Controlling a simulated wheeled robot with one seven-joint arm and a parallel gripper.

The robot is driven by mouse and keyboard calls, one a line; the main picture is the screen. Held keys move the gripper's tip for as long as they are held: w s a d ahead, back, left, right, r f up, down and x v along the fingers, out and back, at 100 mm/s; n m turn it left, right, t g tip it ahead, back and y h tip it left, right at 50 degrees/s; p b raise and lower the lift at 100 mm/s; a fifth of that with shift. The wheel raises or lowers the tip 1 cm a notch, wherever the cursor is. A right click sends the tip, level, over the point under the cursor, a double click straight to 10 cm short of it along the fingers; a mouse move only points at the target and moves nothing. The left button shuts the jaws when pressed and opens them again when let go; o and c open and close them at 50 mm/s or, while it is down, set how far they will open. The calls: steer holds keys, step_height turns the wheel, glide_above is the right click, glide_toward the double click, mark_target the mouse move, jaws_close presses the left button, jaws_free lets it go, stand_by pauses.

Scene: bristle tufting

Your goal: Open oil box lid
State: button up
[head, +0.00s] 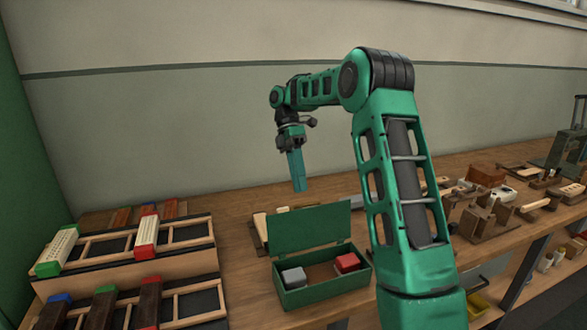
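A green box (323,293) sits on the wooden bench, left of my arm's upright link. Its green lid (310,228) stands raised at the back edge, so the inside shows. A grey block (294,277) lies at the left inside and a red block (347,263) at the right, with a brown floor between them. My gripper (299,187) points down, above and behind the lid and apart from it. Its long teal fingers appear close together. I cannot tell whether they are shut or hold something.
Wooden racks (180,262) with brushes and coloured blocks stand at the left. Wooden tools and a brown box (486,175) crowd the bench at the right. Pale-handled tools lie behind the lid. Some bare bench (240,240) shows left of the lid.

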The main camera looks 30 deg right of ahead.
steer(key=shift+v, duration=2.65)
jaws_close()
steer(key=s+a+r+m+t+h, duration=0.15)
steer(key=s+m+t, duration=0.35)
steer(key=m+t, duration=0.9)
step_height(320, 180, down, 9)
steer(key=m+g, duration=0.3)
steer(key=shift+s+d+m+g, duration=0.2)
steer(key=shift+s+m+g, duration=0.1)
steer(key=shift+s+m, duration=0.1)
